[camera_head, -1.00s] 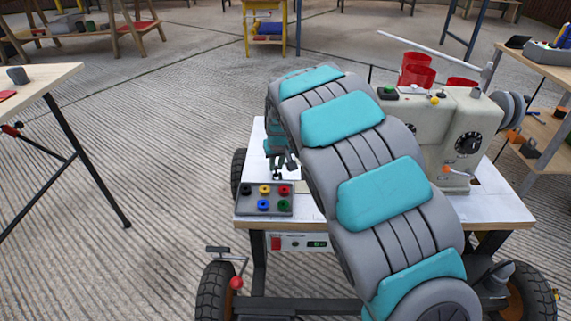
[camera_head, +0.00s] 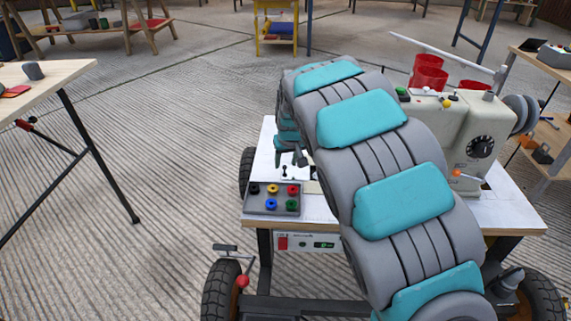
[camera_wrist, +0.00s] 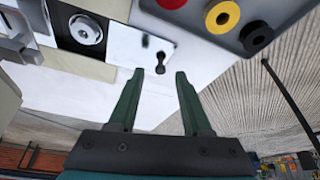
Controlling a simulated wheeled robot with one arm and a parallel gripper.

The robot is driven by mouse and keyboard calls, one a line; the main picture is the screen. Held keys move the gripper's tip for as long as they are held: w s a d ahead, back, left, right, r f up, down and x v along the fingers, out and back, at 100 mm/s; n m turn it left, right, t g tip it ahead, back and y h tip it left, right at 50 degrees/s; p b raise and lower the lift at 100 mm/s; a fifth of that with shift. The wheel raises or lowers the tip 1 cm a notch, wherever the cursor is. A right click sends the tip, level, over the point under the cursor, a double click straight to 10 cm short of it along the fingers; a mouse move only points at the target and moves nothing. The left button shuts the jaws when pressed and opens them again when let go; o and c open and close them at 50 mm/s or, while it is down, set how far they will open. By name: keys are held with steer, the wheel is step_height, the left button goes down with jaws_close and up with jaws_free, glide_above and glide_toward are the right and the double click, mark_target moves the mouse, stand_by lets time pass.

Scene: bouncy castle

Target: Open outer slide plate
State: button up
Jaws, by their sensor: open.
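The cream sewing machine (camera_head: 455,140) stands on the white-topped table (camera_head: 330,215). In the wrist view, a shiny pale plate (camera_wrist: 122,42) lies flat on the machine bed, beside a dark recess with a round metal bobbin part (camera_wrist: 86,30). Two small dark shapes show near the plate's right edge; I cannot tell whether they are a knob, slot or reflection. My gripper (camera_wrist: 160,73) is open and empty, its two green fingers apart just short of the lower dark shape. In the head view my arm hides much of the machine bed.
A wooden table (camera_head: 45,80) stands at the left, with open floor between.

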steer(key=v, duration=0.6)
steer(key=shift+f, duration=0.1)
steer(key=s+d+r+m+g+h+p, duration=0.1)
steer(key=s+d+r, duration=0.2)
steer(key=s+d, duration=0.55)
steer(key=s+d+r+m+g+p, duration=0.15)
steer(key=s+d, duration=0.35)
steer(key=s, duration=0.6)
steer(key=s+d+g+p, duration=0.1)
steer(key=s+d, duration=0.1)
steer(key=s, duration=1.1)
steer(key=s+d+m+g+p, duration=0.1)
steer(key=s+d+g, duration=0.1)
steer(key=s, duration=1.1)
steer(key=shift+d, duration=0.75)
